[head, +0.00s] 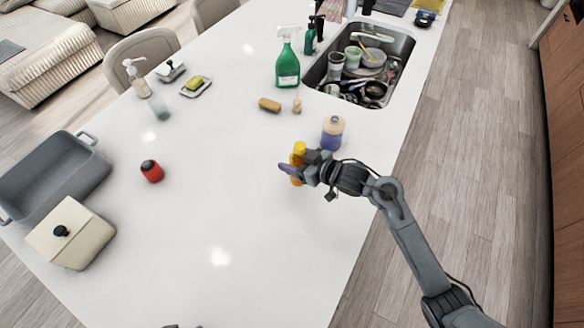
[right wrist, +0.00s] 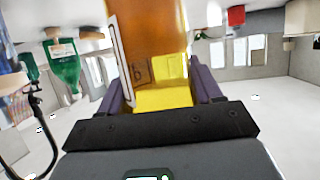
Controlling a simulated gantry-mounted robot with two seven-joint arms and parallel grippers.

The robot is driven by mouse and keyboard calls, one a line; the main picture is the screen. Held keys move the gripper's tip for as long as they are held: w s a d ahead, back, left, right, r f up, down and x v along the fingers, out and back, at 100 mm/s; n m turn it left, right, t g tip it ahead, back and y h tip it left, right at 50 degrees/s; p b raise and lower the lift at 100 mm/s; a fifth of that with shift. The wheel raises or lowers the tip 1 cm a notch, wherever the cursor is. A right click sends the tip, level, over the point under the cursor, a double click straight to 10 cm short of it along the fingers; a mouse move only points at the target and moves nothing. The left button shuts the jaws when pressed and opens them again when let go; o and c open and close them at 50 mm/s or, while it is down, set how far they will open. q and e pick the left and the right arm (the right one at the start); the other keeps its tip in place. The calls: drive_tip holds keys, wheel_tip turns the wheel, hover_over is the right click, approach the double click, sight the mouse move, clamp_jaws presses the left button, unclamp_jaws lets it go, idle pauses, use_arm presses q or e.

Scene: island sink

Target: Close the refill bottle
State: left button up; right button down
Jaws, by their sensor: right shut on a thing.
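An orange bottle with a yellow top (head: 299,147) stands upright, as far as I can tell, on the white island near its right edge. My right gripper (head: 303,170) is at the bottle and shut on it, hiding part of its middle. In the right wrist view the orange body with its yellow part (right wrist: 163,96) sits between the two purple fingers. I cannot tell whether the yellow top is fully seated. My left gripper is not clearly in view; only a dark sliver shows at the bottom edge of the head view.
A purple jar with a pale lid (head: 333,132) stands just behind my right gripper. A green spray bottle (head: 287,68), a brown brush (head: 270,105) and a full sink (head: 372,42) lie beyond. A red container (head: 152,171) and grey tray (head: 50,178) are left. The front counter is clear.

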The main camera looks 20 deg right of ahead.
drive_tip(key=shift+w+a+f, duration=0.2)
drive_tip(key=shift+w+a, duration=0.05)
drive_tip(key=shift+w, duration=0.1)
drive_tip(key=shift+f, duration=0.1)
use_arm(q)
drive_tip(key=shift+f, duration=0.25)
use_arm(e)
drive_tip(key=shift+f, duration=1.9)
drive_tip(key=shift+f, duration=0.1)
drive_tip(key=shift+c, duration=0.9)
unclamp_jaws()
drive_tip(key=shift+f, duration=0.1)
